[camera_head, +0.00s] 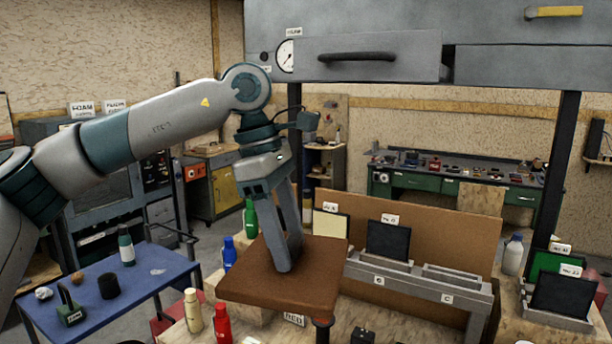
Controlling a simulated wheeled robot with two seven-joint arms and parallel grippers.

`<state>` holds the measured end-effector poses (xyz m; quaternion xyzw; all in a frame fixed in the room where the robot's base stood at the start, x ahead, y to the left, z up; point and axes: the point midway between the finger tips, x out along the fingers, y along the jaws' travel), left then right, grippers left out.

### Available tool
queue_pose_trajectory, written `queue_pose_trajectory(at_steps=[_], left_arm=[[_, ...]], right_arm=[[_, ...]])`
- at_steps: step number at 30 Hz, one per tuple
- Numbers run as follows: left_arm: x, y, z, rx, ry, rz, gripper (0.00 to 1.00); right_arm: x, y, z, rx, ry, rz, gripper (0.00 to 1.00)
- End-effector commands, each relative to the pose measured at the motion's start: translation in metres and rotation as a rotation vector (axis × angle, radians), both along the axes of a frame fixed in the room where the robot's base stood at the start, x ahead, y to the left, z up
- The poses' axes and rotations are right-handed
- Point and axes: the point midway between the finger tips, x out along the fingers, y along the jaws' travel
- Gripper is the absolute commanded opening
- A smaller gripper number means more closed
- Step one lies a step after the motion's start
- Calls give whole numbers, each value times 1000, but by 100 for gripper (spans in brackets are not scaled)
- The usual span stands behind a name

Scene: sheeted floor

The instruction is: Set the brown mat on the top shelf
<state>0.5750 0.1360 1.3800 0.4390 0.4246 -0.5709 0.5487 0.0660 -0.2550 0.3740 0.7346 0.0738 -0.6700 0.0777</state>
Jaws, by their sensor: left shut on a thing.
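The brown mat (250,287) is a flat, square brown slab, lying roughly level in the lower middle of the view. My left gripper (288,262) reaches down onto it from above, its fingers shut on it near the middle of its upper face. The fingertips' exact contact is hard to make out. Whether the mat rests on anything is hidden beneath it. I cannot tell for sure which surface is the top shelf. My right gripper is not in view.
A grey drawer unit (365,57) hangs overhead. A grey rack (425,283) with dark panels stands right of the mat, before a brown board (445,238). Green (250,218), blue (229,252), red (222,322) and cream (193,310) bottles stand close left. A blue table (105,290) is farther left.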

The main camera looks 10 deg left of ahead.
Motion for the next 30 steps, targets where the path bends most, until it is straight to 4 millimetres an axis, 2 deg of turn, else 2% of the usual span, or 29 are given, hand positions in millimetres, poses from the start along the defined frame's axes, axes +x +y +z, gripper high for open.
queue_pose_trajectory(at_steps=[1,7,14,20,24,30], left_arm=[[2,4,-28,-2,9,-53,29],[3,15,-118,-4,9,-302,29],[-12,28,-225,-3,10,-600,29],[-40,40,-317,-5,11,-870,29],[-68,48,-378,-6,14,-1060,29],[-114,59,-451,-8,15,-1314,29]], right_arm=[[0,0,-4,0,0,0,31],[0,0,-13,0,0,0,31],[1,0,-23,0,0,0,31],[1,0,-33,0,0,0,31],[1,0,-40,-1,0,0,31],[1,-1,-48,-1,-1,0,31]])
